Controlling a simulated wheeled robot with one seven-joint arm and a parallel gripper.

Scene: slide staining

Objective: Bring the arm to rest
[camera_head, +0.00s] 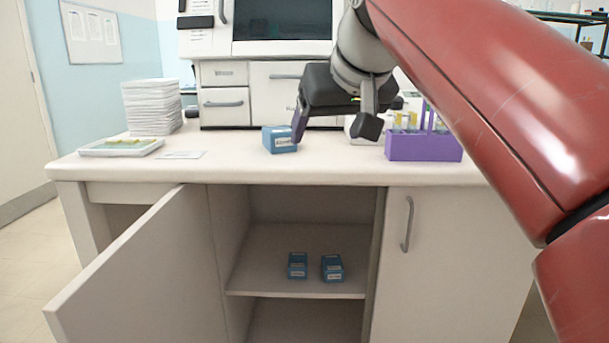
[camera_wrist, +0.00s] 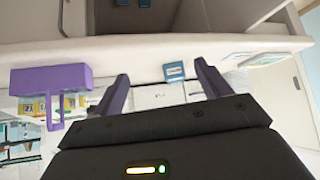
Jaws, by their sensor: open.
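My red arm (camera_head: 500,85) reaches in from the right over the counter. My gripper (camera_head: 335,130) is open above the counter, its fingers pointing down toward the front. It also shows in the wrist view (camera_wrist: 165,85), with nothing held between its fingers. A blue box (camera_head: 279,140) with a white label sits on the counter, just left of the gripper. In the wrist view the blue box (camera_wrist: 174,71) shows beyond the fingers, apart from them as far as I can tell.
A purple rack (camera_head: 424,148) with tubes stands right of the gripper. A tray (camera_head: 120,147), white stack (camera_head: 152,106) and machine (camera_head: 262,75) stand on the counter (camera_head: 225,170). The left cabinet door (camera_head: 145,270) is open; two blue boxes (camera_head: 298,265) (camera_head: 332,268) sit on the shelf (camera_head: 265,285).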

